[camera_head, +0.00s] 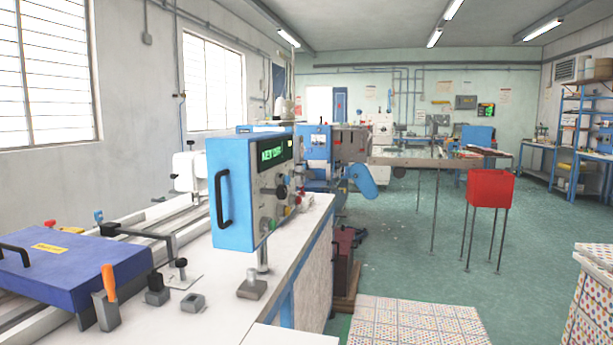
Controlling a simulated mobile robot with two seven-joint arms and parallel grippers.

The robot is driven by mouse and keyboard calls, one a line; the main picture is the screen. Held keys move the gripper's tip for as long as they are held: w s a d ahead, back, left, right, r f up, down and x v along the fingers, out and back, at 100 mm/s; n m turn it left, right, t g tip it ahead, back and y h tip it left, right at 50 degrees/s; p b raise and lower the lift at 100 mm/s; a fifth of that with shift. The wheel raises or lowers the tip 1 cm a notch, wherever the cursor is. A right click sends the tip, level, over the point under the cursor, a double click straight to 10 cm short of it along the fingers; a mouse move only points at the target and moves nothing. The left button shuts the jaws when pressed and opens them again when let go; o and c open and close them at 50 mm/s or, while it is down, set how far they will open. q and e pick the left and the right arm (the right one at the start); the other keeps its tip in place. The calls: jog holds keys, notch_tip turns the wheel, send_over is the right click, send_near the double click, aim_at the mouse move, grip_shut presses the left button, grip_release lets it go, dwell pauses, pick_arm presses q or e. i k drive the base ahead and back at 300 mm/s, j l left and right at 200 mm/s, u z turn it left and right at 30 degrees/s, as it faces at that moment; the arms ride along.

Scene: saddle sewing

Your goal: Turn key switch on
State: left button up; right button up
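A blue control box (232,190) with a black side handle stands on a post above the white bench. Its light grey front panel (275,190) faces right and is seen at a steep angle. The panel carries a green lit display (272,153), which seems to begin with "KEY", and several dark knobs and small coloured buttons. Which of these controls is the key switch, and how it is set, I cannot tell at this size. Neither of my grippers is in view.
The white bench (290,238) holds a dark blue case (70,262), an orange-handled tool (109,284) and small metal blocks. A red bin (490,188) on thin legs stands on the green floor at right. Dotted surfaces (415,322) lie in front. Floor between is open.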

aim_at(309, 174)
jog(key=u, duration=0.2)
jog(key=i+l+u, duration=0.25)
jog(key=u, duration=0.2)
jog(key=i+l+u, duration=0.2)
jog(key=l+u, duration=0.3)
jog(key=i+l+u, duration=0.1)
jog(key=l+u, duration=0.35)
jog(key=i+l+u, duration=0.2)
jog(key=l, duration=0.85)
jog(key=l+u, duration=0.25)
jog(key=l, duration=0.75)
